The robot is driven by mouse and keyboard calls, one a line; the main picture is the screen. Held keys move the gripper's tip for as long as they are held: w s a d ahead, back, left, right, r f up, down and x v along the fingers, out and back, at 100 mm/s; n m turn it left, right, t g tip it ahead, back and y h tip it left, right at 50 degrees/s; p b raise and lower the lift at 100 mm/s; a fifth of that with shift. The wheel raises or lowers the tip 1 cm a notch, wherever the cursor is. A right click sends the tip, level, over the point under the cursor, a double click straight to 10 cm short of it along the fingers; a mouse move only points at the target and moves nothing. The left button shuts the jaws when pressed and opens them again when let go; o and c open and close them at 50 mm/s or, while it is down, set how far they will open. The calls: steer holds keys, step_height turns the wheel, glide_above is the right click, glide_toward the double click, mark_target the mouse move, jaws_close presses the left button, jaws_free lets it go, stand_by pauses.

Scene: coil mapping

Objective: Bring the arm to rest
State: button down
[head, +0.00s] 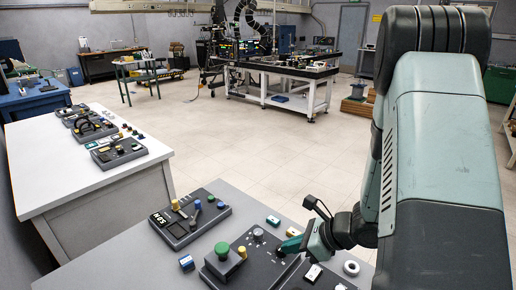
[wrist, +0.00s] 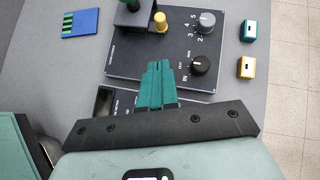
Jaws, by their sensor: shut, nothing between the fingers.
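My gripper (head: 291,244) is shut and empty in the head view, low over the right part of a dark control panel on the grey table. In the wrist view, the teal fingers of my gripper (wrist: 159,70) are pressed together over the lower edge of that panel (wrist: 125,62). A black knob (wrist: 200,65) and a grey knob (wrist: 205,20) are to the right of the fingertips. A yellow knob (wrist: 160,22) is beyond them. I cannot tell whether the fingers touch the panel.
A second panel (head: 172,233) with coloured knobs stands to the left on the grey table (head: 105,262). A teal block (wrist: 249,31), a yellow block (wrist: 246,67) and a blue card (wrist: 80,23) lie around the near panel. A white table (head: 55,150) stands at left.

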steer(key=s+a+r+n+g+h, duration=0.1)
steer(key=s+a+r+n+g, duration=0.2)
steer(key=r+n, duration=0.55)
steer(key=s+a+r+n, duration=0.35)
steer(key=r+n, duration=0.25)
steer(key=r, duration=0.5)
steer(key=s+d+r+n+t+h, duration=0.4)
steer(key=s+d+r+n+h, duration=0.2)
steer(key=s+r+n, duration=0.3)
step_height(320, 180, up, 2)
steer(key=s+h, duration=0.1)
steer(key=s, duration=0.1)
steer(key=shift+s, duration=0.4)
steer(key=c, duration=1.8)
jaws_free()
steer(key=shift+d, duration=0.1)
steer(key=shift+c, duration=0.2)
